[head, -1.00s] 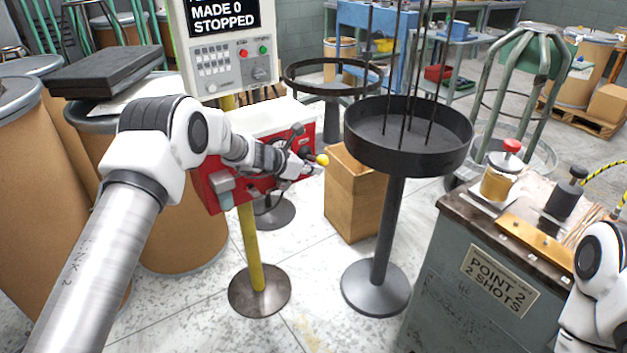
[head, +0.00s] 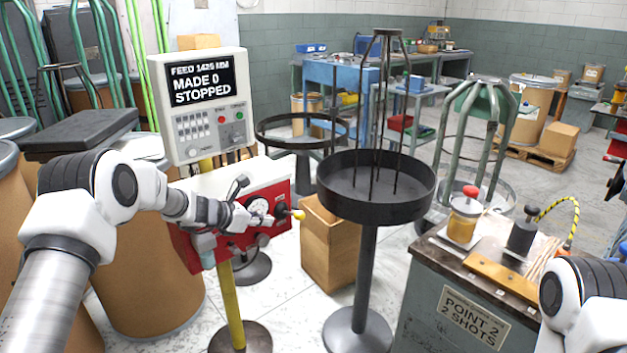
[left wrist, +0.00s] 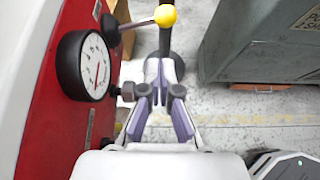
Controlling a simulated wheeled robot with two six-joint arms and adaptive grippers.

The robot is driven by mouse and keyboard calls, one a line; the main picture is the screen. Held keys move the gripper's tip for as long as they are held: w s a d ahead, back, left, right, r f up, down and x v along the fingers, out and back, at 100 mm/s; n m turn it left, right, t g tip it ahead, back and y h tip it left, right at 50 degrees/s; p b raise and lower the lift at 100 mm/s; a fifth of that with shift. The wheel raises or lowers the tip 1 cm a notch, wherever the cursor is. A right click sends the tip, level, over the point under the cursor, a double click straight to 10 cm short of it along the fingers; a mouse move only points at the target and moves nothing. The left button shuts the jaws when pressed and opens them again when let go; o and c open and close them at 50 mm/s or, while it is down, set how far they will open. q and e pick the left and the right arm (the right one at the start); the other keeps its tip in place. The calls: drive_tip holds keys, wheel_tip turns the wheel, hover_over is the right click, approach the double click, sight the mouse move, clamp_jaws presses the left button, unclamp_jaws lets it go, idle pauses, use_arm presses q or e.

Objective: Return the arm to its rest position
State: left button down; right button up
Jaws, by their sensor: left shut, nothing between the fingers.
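My left gripper (head: 268,221) is shut and empty, in front of the red machine box (head: 185,245) under the control panel. In the head view it is close to a lever with a yellow ball knob (head: 298,214); I cannot tell there whether they touch. In the left wrist view my shut fingers (left wrist: 162,68) point toward the lever, and the yellow knob (left wrist: 165,15) is beyond their tips with a gap. A round dial (left wrist: 88,66) on the red face is left of the fingers. My right arm shows at the lower right edge of the head view, its gripper out of sight.
The control panel (head: 200,105) reads "MADE 0 STOPPED". A black round tray on a stand (head: 330,205) is right of the lever, with a cardboard box (head: 325,262) behind its post. A grey bench (head: 425,315) stands lower right. Brown drums (head: 150,310) stand at left.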

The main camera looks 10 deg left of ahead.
use_arm(q)
drive_tip(key=s+d+f+m+g+y+p, duration=0.1)
drive_tip(key=s+d+f+m+g+p, duration=0.2)
drive_tip(key=s+f, duration=0.65)
drive_tip(key=s+d+f+g+y+p, duration=0.15)
drive_tip(key=s+d+f+g, duration=0.25)
drive_tip(key=s+f, duration=0.55)
drive_tip(key=s+a+f+m+g+y+p, duration=0.1)
drive_tip(key=s+a+f+m+g+y, duration=0.2)
drive_tip(key=s, duration=0.8)
drive_tip(key=s+f+m+g+p, duration=0.15)
drive_tip(key=s+m, duration=0.35)
drive_tip(key=s, duration=0.7)
drive_tip(key=s+r+m+t+y, duration=0.1)
drive_tip(key=s+r+m+t, duration=0.1)
drive_tip(key=s+m, duration=0.7)
drive_tip(key=a+r+m, duration=0.1)
drive_tip(key=m, duration=0.6)
drive_tip(key=shift+s+r+m+y, duration=0.3)
drive_tip(key=shift+s+r+y, duration=0.05)
drive_tip(key=shift+s, duration=0.05)
